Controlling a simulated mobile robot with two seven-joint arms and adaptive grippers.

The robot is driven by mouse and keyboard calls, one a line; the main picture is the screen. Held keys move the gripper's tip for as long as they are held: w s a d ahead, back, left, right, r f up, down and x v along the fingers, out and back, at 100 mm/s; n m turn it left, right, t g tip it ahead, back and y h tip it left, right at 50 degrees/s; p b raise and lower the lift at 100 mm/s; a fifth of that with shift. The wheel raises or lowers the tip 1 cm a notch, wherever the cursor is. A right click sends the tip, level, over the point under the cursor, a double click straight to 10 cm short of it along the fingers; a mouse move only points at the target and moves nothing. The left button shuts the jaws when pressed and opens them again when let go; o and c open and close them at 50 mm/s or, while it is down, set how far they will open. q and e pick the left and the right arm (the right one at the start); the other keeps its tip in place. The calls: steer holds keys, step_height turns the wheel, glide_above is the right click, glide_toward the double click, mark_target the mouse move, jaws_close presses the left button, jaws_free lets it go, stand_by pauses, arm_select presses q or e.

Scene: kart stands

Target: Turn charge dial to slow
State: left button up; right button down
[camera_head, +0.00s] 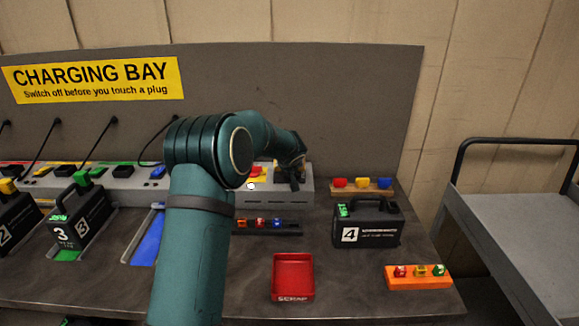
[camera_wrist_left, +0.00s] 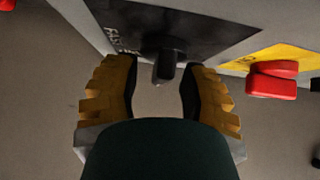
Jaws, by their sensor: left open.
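The charge dial is a black knob (camera_wrist_left: 164,66) on a dark plate (camera_wrist_left: 205,25) in the left wrist view; pale lettering, partly readable as "FAST", is on the plate to its left. My left gripper (camera_wrist_left: 160,90) is open, with one yellow finger on each side of the knob. I cannot tell whether either finger touches it. In the head view my left gripper (camera_head: 291,181) is at the right end of the grey charging console (camera_head: 270,197), where the wrist hides the dial. My right gripper is not in view.
A red switch on a yellow patch sits close beside the gripper, seen in the left wrist view (camera_wrist_left: 272,80). Black battery 4 (camera_head: 368,225), a red scrap tray (camera_head: 293,278) and an orange block (camera_head: 417,277) are on the bench. A cart (camera_head: 515,230) stands at right.

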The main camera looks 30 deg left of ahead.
arm_select(q)
steer(key=v, duration=1.2)
steer(key=shift+f, duration=0.1)
